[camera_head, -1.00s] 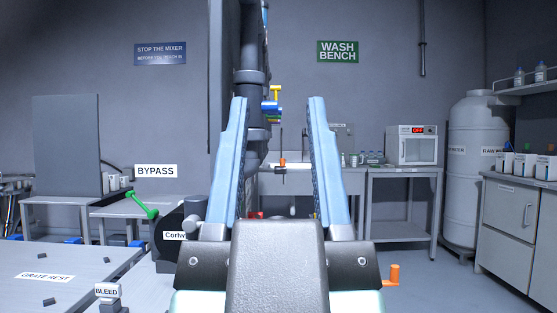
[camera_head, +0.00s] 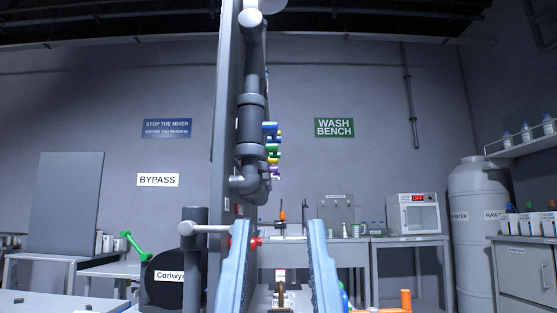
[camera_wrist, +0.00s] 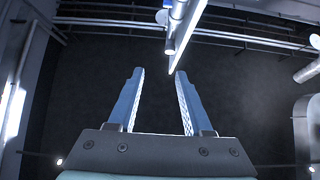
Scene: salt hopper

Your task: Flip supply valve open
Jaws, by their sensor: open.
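My gripper (camera_head: 278,226) is open and empty at the bottom middle of the head view, its two blue fingers pointing up. The wrist view shows the open gripper (camera_wrist: 159,74) against the dark ceiling, with nothing between the fingers. No label reading supply shows, so I cannot tell which handle is the supply valve. An orange handle (camera_head: 405,302) is at the bottom edge, right of my gripper. A green lever (camera_head: 135,246) slants below the BYPASS sign (camera_head: 158,180). A small red part (camera_head: 256,241) shows beside the left finger, partly hidden.
A tall grey pipe (camera_head: 250,115) with several coloured tags (camera_head: 271,150) rises behind my gripper. A grey bar (camera_head: 205,229) on a post is close to the left finger. A wash bench stands behind. In the wrist view, a pale pipe (camera_wrist: 180,28) hangs above the fingertips.

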